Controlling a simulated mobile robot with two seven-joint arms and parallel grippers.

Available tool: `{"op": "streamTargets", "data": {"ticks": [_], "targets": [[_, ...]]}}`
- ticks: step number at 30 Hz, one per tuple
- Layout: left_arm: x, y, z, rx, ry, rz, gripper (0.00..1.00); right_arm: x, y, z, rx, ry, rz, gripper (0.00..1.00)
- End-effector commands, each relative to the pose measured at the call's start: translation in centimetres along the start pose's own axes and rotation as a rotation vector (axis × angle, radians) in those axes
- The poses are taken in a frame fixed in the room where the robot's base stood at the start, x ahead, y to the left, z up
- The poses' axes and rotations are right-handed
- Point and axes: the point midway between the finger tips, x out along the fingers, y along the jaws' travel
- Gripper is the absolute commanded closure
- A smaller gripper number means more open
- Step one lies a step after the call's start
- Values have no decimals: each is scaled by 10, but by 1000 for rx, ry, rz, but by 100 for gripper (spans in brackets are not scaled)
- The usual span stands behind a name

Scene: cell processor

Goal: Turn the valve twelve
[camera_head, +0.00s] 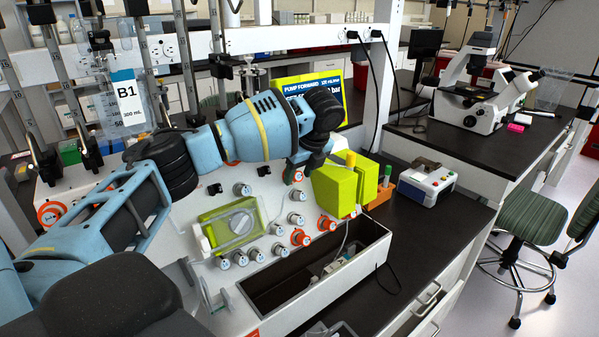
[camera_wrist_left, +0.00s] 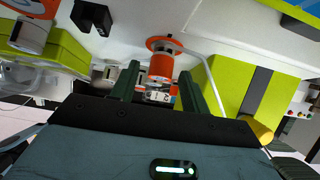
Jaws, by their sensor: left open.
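My left gripper (camera_head: 293,174) is at the white cell processor panel (camera_head: 178,240), over its upper right part. In the left wrist view my left gripper (camera_wrist_left: 159,74) is open, with one dark green finger on each side of an orange valve knob (camera_wrist_left: 161,66). I see no clear grip on the knob, and its small label is too small to read surely. In the head view the gripper and wrist mostly hide this knob. Other orange valves (camera_head: 301,238) and grey-white valves (camera_head: 296,219) sit lower on the panel. My right gripper is not in view.
A lime-green block (camera_head: 335,190) stands close right of the gripper. An open trough (camera_head: 318,270) runs along the panel's front. A screen (camera_head: 302,86) and hanging bag B1 (camera_head: 126,97) are behind.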

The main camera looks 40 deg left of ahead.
Motion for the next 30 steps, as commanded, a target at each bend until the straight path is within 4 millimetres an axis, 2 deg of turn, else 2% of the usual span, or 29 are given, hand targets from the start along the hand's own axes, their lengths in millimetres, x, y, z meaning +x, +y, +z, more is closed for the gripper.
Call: {"op": "streamTargets", "data": {"ticks": [1, 11, 30], "targets": [[0, 0, 0, 0, 0, 0, 57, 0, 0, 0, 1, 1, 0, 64], [0, 0, 0, 0, 0, 0, 99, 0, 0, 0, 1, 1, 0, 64], [0, 2, 0, -89, 0, -87, 99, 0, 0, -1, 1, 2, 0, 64]]}}
